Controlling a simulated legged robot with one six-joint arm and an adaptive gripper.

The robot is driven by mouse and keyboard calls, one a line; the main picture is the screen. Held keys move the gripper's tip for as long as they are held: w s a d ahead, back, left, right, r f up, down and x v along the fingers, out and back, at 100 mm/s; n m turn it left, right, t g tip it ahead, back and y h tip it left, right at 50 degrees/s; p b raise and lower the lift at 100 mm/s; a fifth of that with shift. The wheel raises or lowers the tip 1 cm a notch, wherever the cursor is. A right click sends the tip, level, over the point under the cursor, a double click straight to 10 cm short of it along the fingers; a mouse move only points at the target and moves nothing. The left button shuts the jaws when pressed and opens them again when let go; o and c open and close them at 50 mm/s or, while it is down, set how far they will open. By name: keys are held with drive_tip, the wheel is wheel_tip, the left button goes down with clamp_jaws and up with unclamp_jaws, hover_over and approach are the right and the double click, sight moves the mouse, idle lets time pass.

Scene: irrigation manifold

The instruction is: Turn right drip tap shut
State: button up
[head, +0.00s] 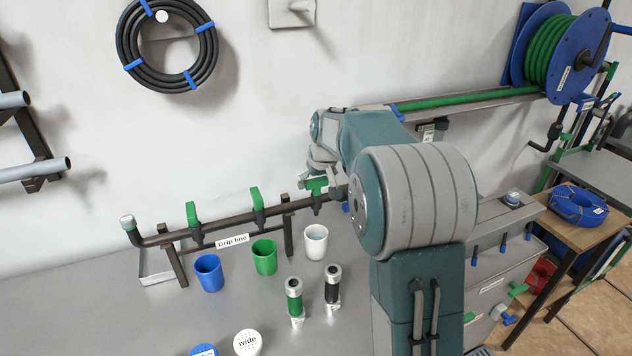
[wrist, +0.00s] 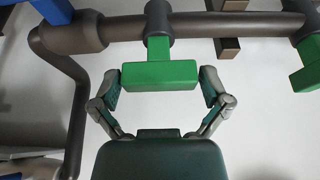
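The drip line is a dark pipe (head: 225,224) along the wall with several green-handled taps. The right drip tap's green handle (head: 316,185) is partly hidden by my gripper (head: 318,180). In the wrist view this handle (wrist: 158,75) is a wide bar on a short stem, lying roughly parallel to the pipe (wrist: 215,24). My gripper (wrist: 160,82) is open, with one finger beside each end of the bar. Contact cannot be made out. The middle tap (head: 257,200) and left tap (head: 193,214) have handles standing up from the pipe.
Blue (head: 208,272), green (head: 264,257) and white (head: 316,242) cups stand below the taps. Two capped cylinders (head: 295,298) (head: 333,286) stand in front. A hose coil (head: 167,45) hangs above. My arm covers the pipe's right end.

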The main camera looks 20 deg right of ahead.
drive_tip(key=c, duration=0.5)
drive_tip(key=shift+m, duration=0.5)
drive_tip(key=m+h, duration=0.1)
drive_tip(key=m, duration=0.2)
drive_tip(key=shift+m+h, duration=0.4)
drive_tip(key=m+g+h, duration=0.1)
drive_tip(key=m, duration=0.3)
drive_tip(key=m+g, duration=0.1)
drive_tip(key=m, duration=0.1)
drive_tip(key=m+h, duration=0.1)
drive_tip(key=m, duration=0.2)
drive_tip(key=shift+f+g, duration=0.1)
drive_tip(key=shift+g, duration=0.3)
drive_tip(key=m+g, duration=0.1)
drive_tip(key=m, duration=0.3)
drive_tip(key=shift+m+g+h, duration=0.3)
drive_tip(key=shift+g, duration=0.1)
